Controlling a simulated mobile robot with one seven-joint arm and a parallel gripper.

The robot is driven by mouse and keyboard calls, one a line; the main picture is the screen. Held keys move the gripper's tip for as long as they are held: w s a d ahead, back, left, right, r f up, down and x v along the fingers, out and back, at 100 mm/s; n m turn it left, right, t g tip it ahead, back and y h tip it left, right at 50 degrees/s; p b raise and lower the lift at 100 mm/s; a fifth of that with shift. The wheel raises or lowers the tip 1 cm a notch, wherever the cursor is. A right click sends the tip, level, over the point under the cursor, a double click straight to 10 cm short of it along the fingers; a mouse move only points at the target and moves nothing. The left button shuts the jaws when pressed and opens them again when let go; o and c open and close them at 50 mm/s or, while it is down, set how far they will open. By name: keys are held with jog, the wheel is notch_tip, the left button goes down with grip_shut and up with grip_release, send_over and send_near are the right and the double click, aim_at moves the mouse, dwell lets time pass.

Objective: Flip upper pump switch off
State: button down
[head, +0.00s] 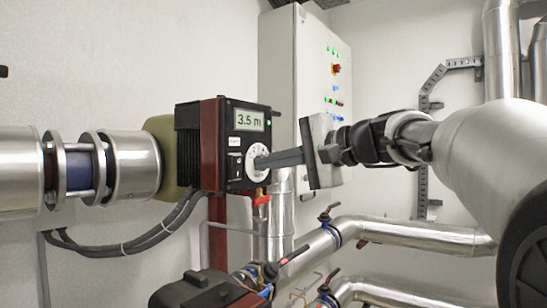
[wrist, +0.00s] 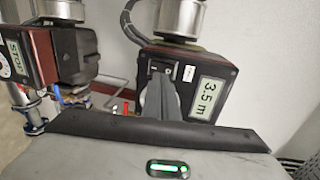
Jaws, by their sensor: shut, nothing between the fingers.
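The upper pump has a black control box (head: 243,188) on the wall side, with a lit display (head: 249,121) reading 3.5 m and a small green light. Its small black rocker switch (head: 235,164) is left of the white dial (head: 254,172). The switch also shows in the wrist view (wrist: 160,69), just beyond the fingertips; its position is too small to tell. My gripper (head: 260,162) is shut and empty, its fingertips in front of the dial's edge near the switch. In the wrist view my gripper (wrist: 160,84) hides part of the box face. Contact cannot be told.
A second pump (head: 195,291) is below; its display in the wrist view (wrist: 14,59) reads STOP. A grey cabinet (head: 280,70) stands behind. A red-handled valve (head: 262,200) is just below the box, and silver pipes (head: 420,234) run lower right.

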aim_at(238, 157)
jog(key=w+a, duration=0.2)
jog(key=a, duration=0.1)
jog(key=shift+w+a+r+p, duration=0.2)
jog(key=shift+w+a+p, duration=0.1)
jog(key=shift+w+p, duration=0.1)
jog(key=shift+r, duration=0.1)
jog(key=shift+w+a+r+p, duration=0.25)
jog(key=shift+a+r+p, duration=0.1)
jog(key=shift+r+p, duration=0.1)
jog(key=shift+f+b, duration=0.3)
jog(key=shift+f, duration=0.05)
jog(key=shift+d, duration=0.1)
